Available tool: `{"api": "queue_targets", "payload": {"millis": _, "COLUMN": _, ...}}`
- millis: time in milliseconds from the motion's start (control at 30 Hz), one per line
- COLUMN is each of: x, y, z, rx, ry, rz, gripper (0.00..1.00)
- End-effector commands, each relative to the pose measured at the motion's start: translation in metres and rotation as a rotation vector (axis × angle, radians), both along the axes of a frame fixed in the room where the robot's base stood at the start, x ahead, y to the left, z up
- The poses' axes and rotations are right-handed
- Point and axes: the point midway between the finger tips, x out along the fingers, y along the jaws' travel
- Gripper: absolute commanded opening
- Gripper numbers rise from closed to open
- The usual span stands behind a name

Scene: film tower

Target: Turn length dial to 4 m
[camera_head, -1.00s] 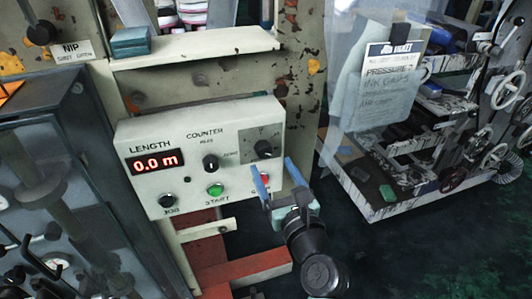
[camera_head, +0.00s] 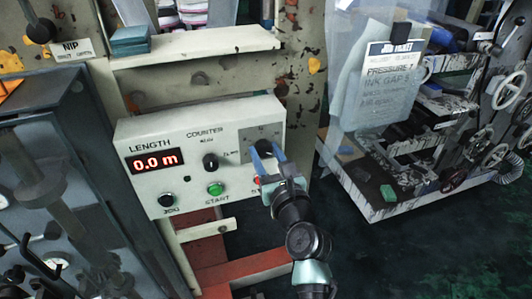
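The white counter box (camera_head: 190,130) is labelled LENGTH and COUNTER. Its red display (camera_head: 155,161) reads 0.0 m. A black knob (camera_head: 210,161) sits in the middle of the panel. A larger dark dial (camera_head: 264,148) is at the right on a grey square plate, its markings too small to read. My gripper (camera_head: 266,155) has its blue fingers at this dial, spread apart with one on each side; I cannot tell whether they touch it. The fingers hide part of the dial.
A black JOG button (camera_head: 166,200) and a green START button (camera_head: 215,188) are along the panel's lower edge. A red button (camera_head: 256,181) is partly hidden by my gripper. A shelf (camera_head: 200,46) is above the box. A job ticket (camera_head: 388,80) hangs to the right.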

Motion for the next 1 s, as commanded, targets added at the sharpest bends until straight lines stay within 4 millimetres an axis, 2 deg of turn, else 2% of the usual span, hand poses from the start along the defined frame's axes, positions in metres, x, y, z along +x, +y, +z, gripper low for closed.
{"api": "queue_targets", "payload": {"millis": 33, "x": -0.0001, "y": -0.0003, "z": 0.0, "rx": 0.0, "ry": 0.0, "rz": -0.001, "gripper": 0.28}}
{"api": "queue_targets", "payload": {"millis": 200, "x": -0.0001, "y": -0.0004, "z": -0.0001, "rx": 0.0, "ry": 0.0, "rz": -0.001, "gripper": 0.0}}
{"api": "queue_targets", "payload": {"millis": 567, "x": -0.0001, "y": -0.0009, "z": -0.0002, "rx": -0.042, "ry": -0.015, "rz": -0.002, "gripper": 0.0}}
{"api": "queue_targets", "payload": {"millis": 1000, "x": 0.0, "y": -0.0001, "z": -0.0006, "rx": -0.356, "ry": -0.117, "rz": 0.001, "gripper": 0.0}}
